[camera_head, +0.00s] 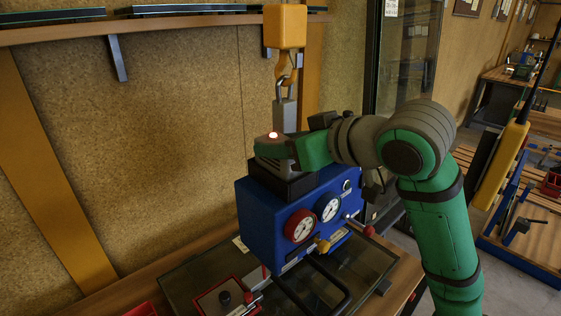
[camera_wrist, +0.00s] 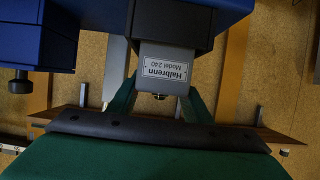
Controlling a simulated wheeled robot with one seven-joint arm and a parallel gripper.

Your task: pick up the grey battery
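The grey battery (camera_wrist: 168,65) is a box with a white label reading "Halbrenn Model 240", shown upside down in the wrist view. A small round fitting shows on its end towards my gripper. Its other end meets a black block (camera_wrist: 175,20). My gripper (camera_wrist: 158,100) has one green finger on each side of the battery's near end, and the battery hides part of the right finger. I cannot tell whether the fingers touch it. In the head view my gripper (camera_head: 288,150) is over the black block on top of a blue machine (camera_head: 268,222), and the battery is mostly hidden.
An orange hoist hook (camera_head: 285,28) with a grey padlock-like weight (camera_head: 286,115) hangs close behind my gripper. The blue machine has two gauges and stands on a bench (camera_head: 130,290). A shelf (camera_head: 150,28) runs along the cork wall. There is open space left of the machine.

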